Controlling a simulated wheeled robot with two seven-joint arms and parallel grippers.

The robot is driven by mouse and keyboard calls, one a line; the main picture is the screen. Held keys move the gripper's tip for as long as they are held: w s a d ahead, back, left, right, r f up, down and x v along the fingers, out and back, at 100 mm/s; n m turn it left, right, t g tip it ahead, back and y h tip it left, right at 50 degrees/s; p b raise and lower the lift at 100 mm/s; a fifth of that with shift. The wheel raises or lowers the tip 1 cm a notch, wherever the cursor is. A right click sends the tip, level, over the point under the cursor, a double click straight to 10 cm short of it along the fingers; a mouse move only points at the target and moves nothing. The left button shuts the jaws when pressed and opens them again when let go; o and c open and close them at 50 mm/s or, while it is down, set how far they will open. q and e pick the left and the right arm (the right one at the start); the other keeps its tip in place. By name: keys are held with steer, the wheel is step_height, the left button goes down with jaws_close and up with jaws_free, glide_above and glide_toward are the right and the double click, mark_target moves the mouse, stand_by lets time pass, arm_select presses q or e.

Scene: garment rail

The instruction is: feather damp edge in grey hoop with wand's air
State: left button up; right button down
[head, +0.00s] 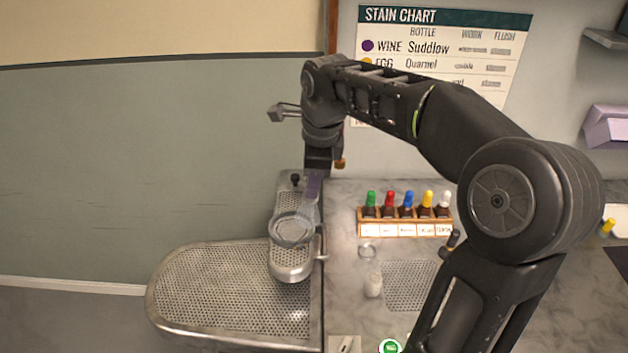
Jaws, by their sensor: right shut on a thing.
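The grey hoop (291,230) lies on the small perforated sleeve board, with pale cloth inside it; a damp edge is too small to make out. My right gripper (312,192) points down just above and behind the hoop, close to its upper right edge. It is shut on what looks like the wand, mostly hidden by the fingers; a small brass-coloured end (340,163) shows at their right. I cannot tell whether the wand's tip touches the cloth. My left gripper is not in view.
The small board (292,273) sits over a larger perforated board (205,290). At right, the marble counter (345,275) holds a rack (404,230) of several colour-capped bottles, a glass dish (367,250), a small jar (373,285) and a perforated mat (408,283). A stain chart (440,50) hangs behind.

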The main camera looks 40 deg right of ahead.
mark_target(312, 202)
steer(key=shift+w+a+f, duration=0.1)
steer(key=shift+f, duration=0.05)
steer(key=shift+f+b, duration=2.2)
steer(key=shift+f, duration=0.65)
steer(key=shift+w, duration=0.3)
steer(key=shift+w+d+p, duration=0.4)
steer(key=shift+w+d, duration=0.05)
steer(key=shift+w, duration=0.35)
steer(key=shift+w, duration=0.1)
steer(key=shift+w+a+p, duration=0.2)
steer(key=shift+w, duration=0.35)
steer(key=shift+w+a+p, duration=0.15)
steer(key=shift+w+p, duration=0.05)
steer(key=shift+w, duration=0.35)
